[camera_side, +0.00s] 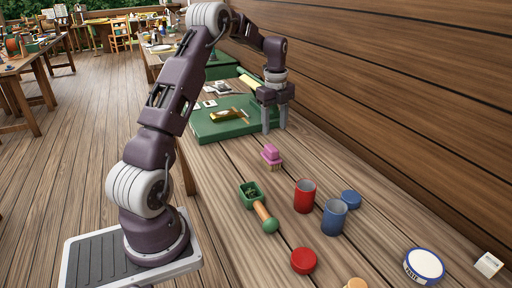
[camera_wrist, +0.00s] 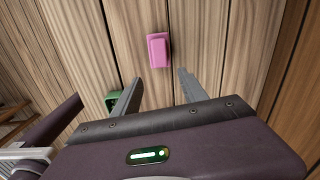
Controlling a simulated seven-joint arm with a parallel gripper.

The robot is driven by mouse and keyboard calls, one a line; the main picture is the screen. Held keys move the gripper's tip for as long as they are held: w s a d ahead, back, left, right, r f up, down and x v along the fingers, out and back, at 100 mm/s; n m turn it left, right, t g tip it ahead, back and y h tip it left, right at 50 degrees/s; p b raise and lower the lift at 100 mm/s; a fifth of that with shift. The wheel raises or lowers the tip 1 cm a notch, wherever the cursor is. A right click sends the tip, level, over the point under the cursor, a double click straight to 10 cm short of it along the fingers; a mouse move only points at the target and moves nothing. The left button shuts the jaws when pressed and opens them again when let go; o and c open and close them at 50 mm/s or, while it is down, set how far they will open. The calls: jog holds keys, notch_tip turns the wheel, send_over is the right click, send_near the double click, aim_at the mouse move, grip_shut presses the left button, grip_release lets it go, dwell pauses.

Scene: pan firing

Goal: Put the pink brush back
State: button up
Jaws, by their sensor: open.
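The pink brush (camera_side: 271,157) stands on the wooden table with its pink block up and pale bristles below. In the wrist view the pink brush (camera_wrist: 158,50) lies ahead of my gripper, a little beyond the gap between the fingertips. My gripper (camera_side: 275,129) points down behind the brush in the side view, near the right edge of the green mat. In the wrist view my gripper (camera_wrist: 160,80) has its two grey fingers spread apart and nothing between them. The brush and fingers are apart.
A green scoop (camera_side: 251,195) with a wooden handle lies in front of the brush. A red can (camera_side: 305,197), a blue can (camera_side: 334,217), lids and a white-topped tin (camera_side: 424,266) stand nearer. The green mat (camera_side: 205,128) holds tools. A plank wall (camera_side: 400,90) bounds the right.

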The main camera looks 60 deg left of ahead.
jog(key=s+d+r+n+t, duration=0.1)
jog(key=s+d+r+n, duration=0.15)
jog(key=d+r, duration=0.35)
jog(key=s+d+r+n+t+y, duration=0.1)
jog(key=s+d+r+n, duration=0.2)
jog(key=d, duration=0.4)
jog(key=s+d+r+n+t, duration=0.1)
jog(key=s+d+r+n, duration=0.1)
jog(key=d+r, duration=0.45)
jog(key=s+d+f+n+t, duration=0.1)
jog(key=s+d+n, duration=0.3)
jog(key=s, duration=0.5)
jog(key=s+d+f+n+t+h, duration=0.1)
jog(key=s+d+n, duration=0.4)
jog(key=s+d, duration=0.2)
jog(key=shift+s+d+f, duration=0.25)
jog(key=shift+s+d, duration=0.15)
jog(key=shift+s, duration=0.85)
